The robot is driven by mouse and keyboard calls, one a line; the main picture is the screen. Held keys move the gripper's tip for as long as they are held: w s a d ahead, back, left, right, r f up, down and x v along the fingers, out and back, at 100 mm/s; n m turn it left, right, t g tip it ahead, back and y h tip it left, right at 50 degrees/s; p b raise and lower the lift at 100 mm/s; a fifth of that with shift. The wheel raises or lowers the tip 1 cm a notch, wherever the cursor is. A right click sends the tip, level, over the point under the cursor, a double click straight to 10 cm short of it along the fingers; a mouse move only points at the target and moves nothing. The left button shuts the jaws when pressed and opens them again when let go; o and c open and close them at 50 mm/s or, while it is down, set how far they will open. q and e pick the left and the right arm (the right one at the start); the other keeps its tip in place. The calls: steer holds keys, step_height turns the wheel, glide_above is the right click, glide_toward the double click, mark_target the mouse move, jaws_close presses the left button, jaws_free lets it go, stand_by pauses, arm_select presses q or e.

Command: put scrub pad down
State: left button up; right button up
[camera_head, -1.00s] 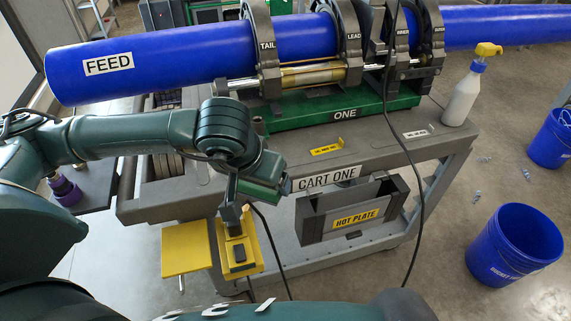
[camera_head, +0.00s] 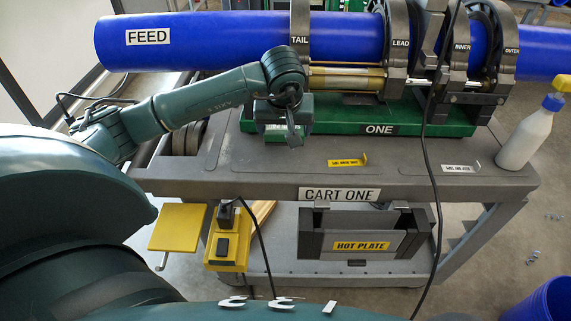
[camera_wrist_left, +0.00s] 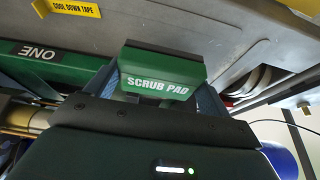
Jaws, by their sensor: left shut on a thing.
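The green block-shaped scrub pad (camera_wrist_left: 158,86), with white lettering, sits between the fingers of my left gripper in the left wrist view. My left gripper (camera_head: 290,128) is shut on it. In the head view the gripper hangs over the left part of the grey top of cart one (camera_head: 245,188), in front of the green machine base (camera_head: 350,127). The pad is mostly hidden there by the gripper and wrist. I cannot tell whether the pad touches the cart top. My right gripper is not in view.
A yellow cool down tape marker (camera_head: 348,161) and a white label (camera_head: 458,168) sit on the cart top. A spray bottle (camera_head: 526,138) stands at its right end. A black cable (camera_head: 430,150) crosses the front. The blue feed pipe (camera_head: 220,45) runs behind the arm.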

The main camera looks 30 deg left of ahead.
arm_select(q)
glide_toward(284, 163)
steer(key=x, duration=0.5)
steer(key=shift+w+p, duration=0.1)
steer(key=shift+p, duration=0.3)
steer(key=shift+f, duration=0.35)
steer(key=shift+f, duration=0.25)
steer(key=o, duration=0.8)
steer(key=shift+r, duration=0.1)
